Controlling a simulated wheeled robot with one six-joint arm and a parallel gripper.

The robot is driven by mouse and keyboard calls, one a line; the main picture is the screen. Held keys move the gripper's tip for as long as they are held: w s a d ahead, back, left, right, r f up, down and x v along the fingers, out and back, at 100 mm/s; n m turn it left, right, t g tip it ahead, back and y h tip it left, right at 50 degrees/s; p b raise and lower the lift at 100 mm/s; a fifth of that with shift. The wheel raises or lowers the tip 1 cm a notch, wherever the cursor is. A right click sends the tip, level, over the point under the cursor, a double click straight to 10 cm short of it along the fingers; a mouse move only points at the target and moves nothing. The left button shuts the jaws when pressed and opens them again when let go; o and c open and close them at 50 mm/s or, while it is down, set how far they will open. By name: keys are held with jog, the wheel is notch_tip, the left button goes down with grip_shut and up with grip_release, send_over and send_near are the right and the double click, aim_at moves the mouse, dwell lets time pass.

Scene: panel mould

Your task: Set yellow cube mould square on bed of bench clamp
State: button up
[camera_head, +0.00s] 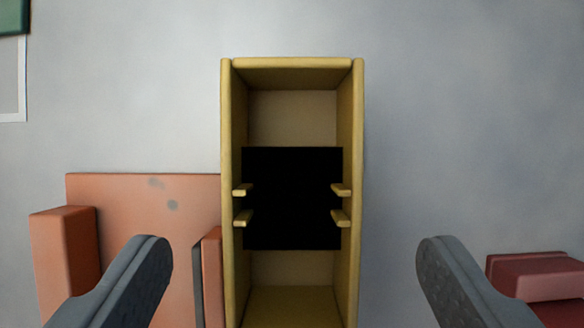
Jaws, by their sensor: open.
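The yellow cube mould (357,130) is a long open-topped box in the middle of the view, its long sides running up and down the picture. It has small ledges on both inner walls and a black rectangle on its floor; I cannot tell if that is a hole or a dark surface. My gripper (293,245) is open, one finger on each side of the mould and apart from it. An orange block-like fixture (130,215), apparently the bench clamp, lies to the left. The mould overlaps its right edge in the picture; contact cannot be told.
A dark red block (535,275) is at the lower right, partly behind my right finger. A green corner (12,18) and a white-edged panel (12,85) show at the upper left. The grey surface (460,120) is clear at the upper right.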

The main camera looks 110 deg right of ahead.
aim_at(293, 163)
jog(key=shift+x, duration=1.95)
jog(key=c, duration=1.4)
jog(key=shift+o, duration=0.2)
jog(key=shift+r, duration=0.15)
